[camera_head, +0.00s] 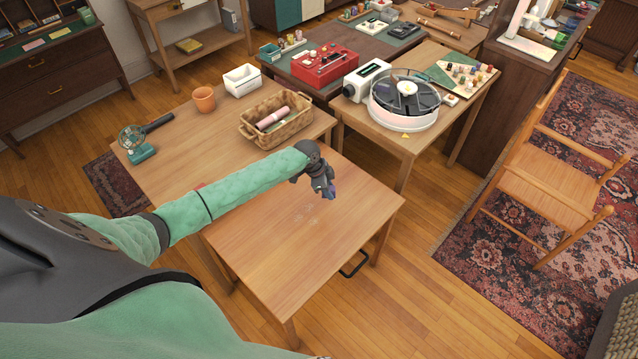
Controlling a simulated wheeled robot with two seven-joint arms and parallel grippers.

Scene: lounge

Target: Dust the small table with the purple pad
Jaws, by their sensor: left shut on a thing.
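The small table (290,250) is the light wooden one in the front middle, with a mostly bare top. Faint pale specks (306,210) show near its middle. My left gripper (329,190) is shut on the purple pad (332,191) over the back right part of this table. Only a small purple bit of the pad shows; the gripper hides the rest. I cannot tell whether the pad touches the top. My right gripper is not in view.
Behind stands a table with a wicker basket (276,130), a terracotta pot (204,99), a white box (242,80) and a small green fan (136,143). A round white machine (404,112) is on the table at back right. A wooden chair (540,180) stands right, with open floor between.

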